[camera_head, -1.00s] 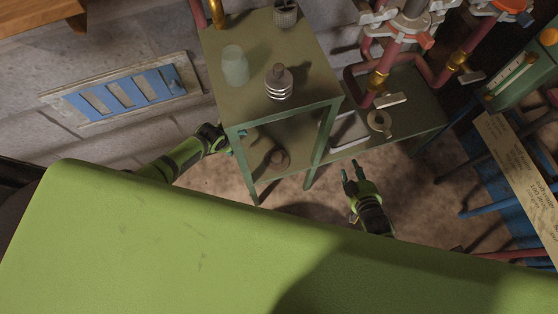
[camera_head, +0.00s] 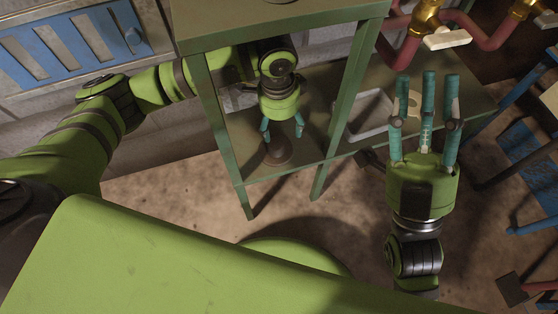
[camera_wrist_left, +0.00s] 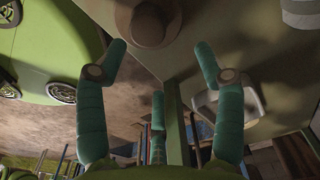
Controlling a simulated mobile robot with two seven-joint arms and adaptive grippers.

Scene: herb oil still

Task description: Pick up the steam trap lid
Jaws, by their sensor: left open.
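The steam trap lid looks like a brown round disc with a raised middle (camera_head: 278,153). It lies on the lower shelf of the green stand (camera_head: 222,122). My left gripper (camera_head: 282,128) reaches into the stand between the upper and lower boards. Its fingers are open and empty, just above and behind the lid. In the left wrist view the lid (camera_wrist_left: 148,22) shows at the top, beyond the spread fingertips (camera_wrist_left: 158,70), cut off by the frame edge. My right gripper (camera_head: 427,95) points up in front of the low bench, open and empty, with its fingers apart.
The stand's top board (camera_head: 280,22) and its legs frame the left arm closely. A pale tray (camera_head: 368,115) sits on the low bench to the right. Red pipes (camera_head: 400,50) rise behind it. A blue slatted panel (camera_head: 68,45) is at the left wall.

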